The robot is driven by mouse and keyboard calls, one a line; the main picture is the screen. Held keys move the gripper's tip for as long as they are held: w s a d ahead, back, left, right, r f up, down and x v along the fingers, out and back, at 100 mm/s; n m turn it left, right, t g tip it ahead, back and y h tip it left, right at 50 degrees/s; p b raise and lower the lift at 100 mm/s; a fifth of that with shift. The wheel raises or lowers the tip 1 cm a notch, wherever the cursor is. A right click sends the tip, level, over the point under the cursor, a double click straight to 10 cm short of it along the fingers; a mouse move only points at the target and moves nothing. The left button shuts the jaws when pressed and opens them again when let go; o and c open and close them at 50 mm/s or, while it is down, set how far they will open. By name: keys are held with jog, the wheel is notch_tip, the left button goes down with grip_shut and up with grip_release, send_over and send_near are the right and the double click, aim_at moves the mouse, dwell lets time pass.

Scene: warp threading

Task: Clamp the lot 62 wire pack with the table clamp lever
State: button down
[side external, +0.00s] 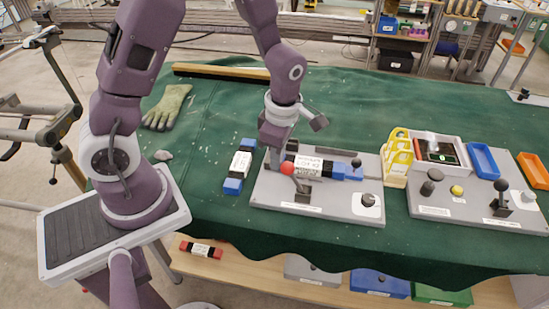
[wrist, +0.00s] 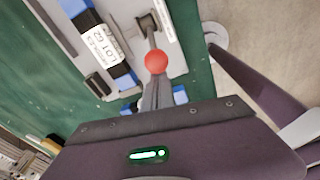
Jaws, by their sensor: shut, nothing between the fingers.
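The lot 62 wire pack (side external: 308,166) has a white label, black bands and blue ends, and lies on the pale clamp plate (side external: 330,208). Its "LOT 62" label (wrist: 98,41) reads in the wrist view. The clamp lever, with its red ball knob (side external: 287,168), stands along the pack's near side. In the wrist view the red knob (wrist: 155,61) sits just past my fingertips. My gripper (side external: 274,155) is shut and empty beside the knob; its fingers (wrist: 156,88) also show in the wrist view. I cannot tell whether they touch the knob. My gripper hides the pack's left end.
Another blue-ended pack (side external: 238,170) lies left of the plate. A second plate (side external: 462,205) with knobs, a yellow rack (side external: 398,152) and a blue tray (side external: 483,160) are at right. A glove (side external: 167,107) lies at back left. The cloth behind the plate is mostly clear.

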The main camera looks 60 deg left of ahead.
jog(key=shift+w+d+r+g+y, duration=0.5)
jog(key=shift+w+d+g+y, duration=0.1)
jog(key=shift+w+d+y, duration=0.15)
jog(key=w+d+g+y, duration=0.3)
jog(key=w+d, duration=0.4)
jog(key=shift+d+g, duration=0.15)
jog(key=shift+g, duration=0.15)
jog(key=shift+d+f, duration=0.1)
jog(key=v, duration=0.6)
jog(key=shift+r+y, duration=0.35)
jog(key=shift+r, duration=0.2)
